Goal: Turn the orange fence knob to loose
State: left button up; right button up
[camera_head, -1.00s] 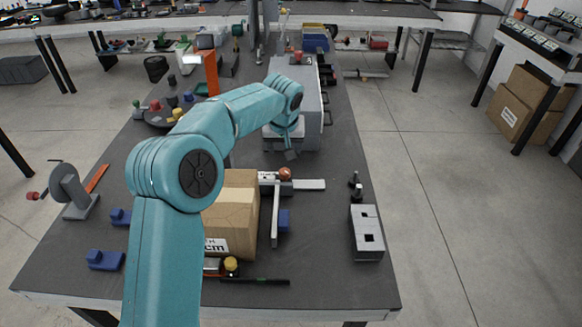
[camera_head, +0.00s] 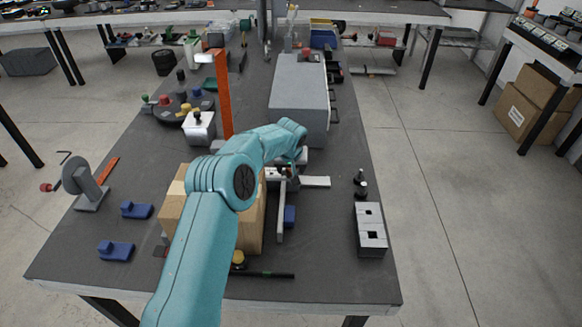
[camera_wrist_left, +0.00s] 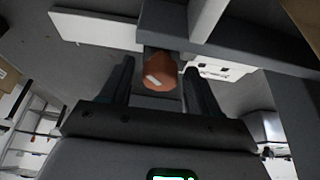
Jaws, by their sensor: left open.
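The orange fence knob (camera_wrist_left: 158,72) shows in the left wrist view, with a pale mark on its face. My left gripper (camera_wrist_left: 160,78) is open, with one finger on each side of the knob and small gaps visible. I cannot tell whether either finger touches it. In the head view my left gripper (camera_head: 295,165) is over the near end of the grey machine and mostly hides the knob. The pale fence bar (camera_head: 280,215) runs toward me below the gripper. My right gripper is not in view.
A cardboard box (camera_head: 250,222) stands left of the fence, partly behind my left arm. A grey slotted block (camera_head: 370,230) stands at the right table edge. An orange upright post (camera_head: 224,92) stands farther back.

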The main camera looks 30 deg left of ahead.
pick_arm(q)
jog(key=shift+c, duration=0.3)
jog(key=shift+f, duration=0.1)
jog(key=c, duration=0.9)
jog(key=n+b, duration=0.1)
jog(key=b, duration=0.1)
jog(key=n+b, duration=0.1)
jog(key=shift+w+f+g+y+b, duration=0.1)
jog(key=shift+f+g+y+b, duration=0.2)
jog(key=shift+f+y+b, duration=0.1)
jog(key=shift+c, duration=0.2)
jog(key=shift+r+n, duration=0.25)
jog(key=shift+n, duration=0.45)
jog(key=shift+r+n+g+y, duration=0.2)
jog(key=shift+n+g+y, duration=0.1)
jog(key=shift+n, duration=0.2)
jog(key=o, duration=1)
